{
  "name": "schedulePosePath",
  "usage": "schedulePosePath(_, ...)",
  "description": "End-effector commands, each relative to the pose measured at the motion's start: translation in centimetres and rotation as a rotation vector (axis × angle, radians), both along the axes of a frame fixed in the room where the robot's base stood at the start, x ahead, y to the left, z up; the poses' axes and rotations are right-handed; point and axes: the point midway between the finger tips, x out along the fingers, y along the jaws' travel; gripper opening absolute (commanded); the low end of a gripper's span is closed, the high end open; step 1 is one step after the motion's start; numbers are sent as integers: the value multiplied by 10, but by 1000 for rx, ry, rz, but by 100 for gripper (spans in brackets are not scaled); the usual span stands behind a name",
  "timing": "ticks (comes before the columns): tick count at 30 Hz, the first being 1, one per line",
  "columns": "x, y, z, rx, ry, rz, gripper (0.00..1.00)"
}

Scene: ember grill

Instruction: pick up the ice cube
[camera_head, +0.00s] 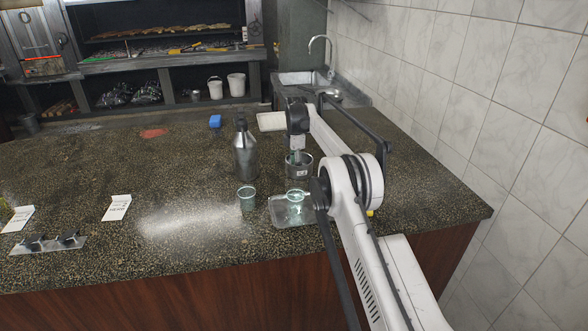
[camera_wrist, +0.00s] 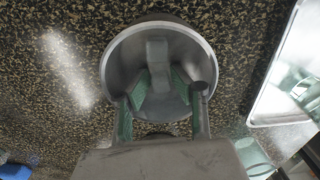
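A round metal bucket (camera_head: 298,172) stands on the dark speckled counter, and it fills the middle of the wrist view (camera_wrist: 117,48). My gripper (camera_head: 296,157) points down into the bucket's mouth. In the wrist view, my gripper's green-padded fingers (camera_wrist: 162,85) are spread apart inside the rim. A pale grey, block-like shape, likely the ice cube (camera_wrist: 157,52), lies in the bucket between the fingertips. Gaps seem to show on both sides of it. The bucket's contents are hidden in the head view.
A metal bottle (camera_head: 245,158) stands left of the bucket. A glass (camera_head: 247,198) stands in front of it, beside a tray (camera_head: 280,217) holding another glass (camera_head: 295,196). A white board (camera_head: 271,122) and blue item (camera_head: 215,121) lie behind. The counter's left middle is mostly clear.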

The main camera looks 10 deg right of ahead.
Motion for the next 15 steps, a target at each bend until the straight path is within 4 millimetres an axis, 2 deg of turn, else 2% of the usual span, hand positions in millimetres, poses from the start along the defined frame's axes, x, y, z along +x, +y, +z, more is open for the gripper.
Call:
schedulePosePath(2, 0, 0, 0, 0, 0, 0, 22)
schedulePosePath(5, 0, 0, 0, 0, 0, 0, 8)
schedulePosePath(15, 0, 0, 1, 0, 0, 0, 8)
